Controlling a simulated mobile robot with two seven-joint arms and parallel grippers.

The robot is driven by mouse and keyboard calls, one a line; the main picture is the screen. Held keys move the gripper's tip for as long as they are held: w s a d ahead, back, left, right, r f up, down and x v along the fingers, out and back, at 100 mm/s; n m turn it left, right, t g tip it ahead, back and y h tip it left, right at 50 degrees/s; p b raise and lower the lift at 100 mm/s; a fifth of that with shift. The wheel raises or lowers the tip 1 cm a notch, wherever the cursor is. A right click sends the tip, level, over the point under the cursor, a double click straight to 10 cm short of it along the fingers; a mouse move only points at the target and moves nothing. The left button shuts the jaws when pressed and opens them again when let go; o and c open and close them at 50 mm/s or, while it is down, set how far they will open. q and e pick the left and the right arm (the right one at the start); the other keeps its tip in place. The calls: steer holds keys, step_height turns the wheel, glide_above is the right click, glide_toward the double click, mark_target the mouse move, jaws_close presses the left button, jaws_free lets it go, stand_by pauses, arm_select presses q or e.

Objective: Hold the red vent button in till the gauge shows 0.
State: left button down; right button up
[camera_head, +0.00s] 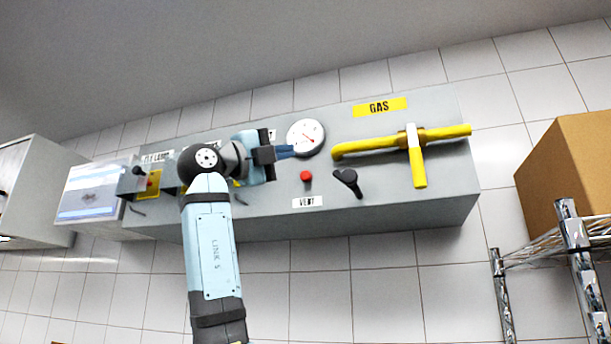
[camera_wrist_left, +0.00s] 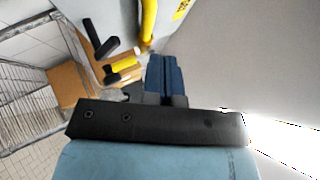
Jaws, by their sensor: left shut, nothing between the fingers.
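The red vent button (camera_head: 306,176) is on the front of the grey panel (camera_head: 350,210), above the VENT label (camera_head: 307,202). It stands clear of any finger. The round white gauge (camera_head: 306,137) is above it, with a red needle; its reading is too small to tell. My left gripper (camera_head: 291,151) is shut and empty, its blue fingertips beside the gauge's lower left edge in the head view, up and left of the button. Its shut fingers (camera_wrist_left: 165,75) also show in the left wrist view, where I cannot make out the button. My right gripper is not in view.
A black lever (camera_head: 347,181) sits right of the button. A yellow gas pipe (camera_head: 440,134) with a yellow-and-white handle (camera_head: 416,160) runs across the panel's right side. A cardboard box (camera_head: 575,165) stands on a wire rack (camera_head: 570,240) at the right.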

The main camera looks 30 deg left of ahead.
mark_target(306, 176)
arm_select(q)
steer(key=w+p, duration=0.1)
steer(key=w, duration=0.2)
steer(key=w+a+p, duration=0.1)
steer(key=w, duration=0.1)
steer(key=w+a+p, duration=0.1)
steer(key=w, duration=0.2)
steer(key=shift+w+p, duration=0.3)
stand_by(1.8)
steer(key=shift+w+a+p, duration=0.1)
steer(key=shift+w+p, duration=0.25)
steer(key=shift+w, duration=0.05)
